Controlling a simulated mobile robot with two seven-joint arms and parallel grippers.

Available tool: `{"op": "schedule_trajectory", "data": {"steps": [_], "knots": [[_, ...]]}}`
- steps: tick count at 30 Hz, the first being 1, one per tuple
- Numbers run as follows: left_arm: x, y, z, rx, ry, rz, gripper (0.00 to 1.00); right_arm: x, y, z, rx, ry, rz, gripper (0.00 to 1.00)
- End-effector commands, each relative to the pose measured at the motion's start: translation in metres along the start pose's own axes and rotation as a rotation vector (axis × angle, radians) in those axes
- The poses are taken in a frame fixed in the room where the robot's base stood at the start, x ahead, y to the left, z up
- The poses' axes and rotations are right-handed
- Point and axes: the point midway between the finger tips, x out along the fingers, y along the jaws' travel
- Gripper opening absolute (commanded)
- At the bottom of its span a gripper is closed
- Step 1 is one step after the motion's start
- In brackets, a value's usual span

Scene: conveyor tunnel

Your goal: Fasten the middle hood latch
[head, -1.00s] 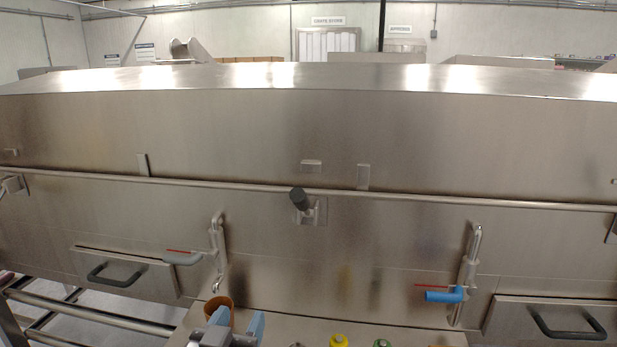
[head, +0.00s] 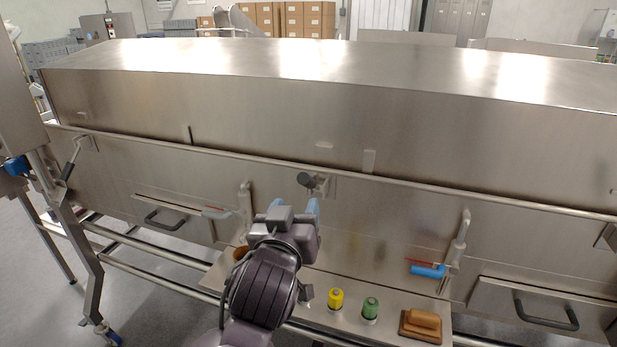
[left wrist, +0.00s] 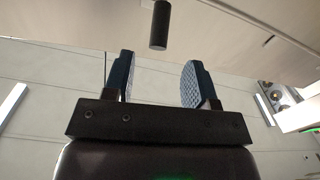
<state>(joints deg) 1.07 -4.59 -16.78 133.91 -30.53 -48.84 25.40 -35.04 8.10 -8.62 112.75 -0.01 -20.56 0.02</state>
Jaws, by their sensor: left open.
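The middle hood latch (head: 309,180) sits on the front of the steel tunnel, just below the long rail, with a dark cylindrical grip on a small bracket. My left gripper (head: 295,207) is open and empty, below and slightly left of the latch in the head view. In the left wrist view, the dark latch grip (left wrist: 159,26) hangs ahead of the gap between my two blue-padded fingers (left wrist: 160,78), apart from them. A small hood catch (head: 325,145) shows above the rail. My right gripper is not in view.
The shelf below holds a yellow-capped bottle (head: 336,299), a green-capped bottle (head: 369,308) and a brown brush (head: 422,324). Another latch (head: 72,160) is at far left.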

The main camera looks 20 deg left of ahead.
Motion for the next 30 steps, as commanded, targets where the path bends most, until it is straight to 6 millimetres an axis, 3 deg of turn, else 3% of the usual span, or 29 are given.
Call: {"op": "schedule_trajectory", "data": {"steps": [15,21,30], "knots": [[0.081,0.000,-0.001,0.002,0.000,0.001,0.52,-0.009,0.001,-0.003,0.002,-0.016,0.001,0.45],[0.093,-0.001,-0.001,0.001,0.000,0.000,0.52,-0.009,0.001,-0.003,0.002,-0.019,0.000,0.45],[0.095,-0.001,0.000,0.000,0.001,0.000,0.52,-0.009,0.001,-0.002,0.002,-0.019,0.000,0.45]]}}
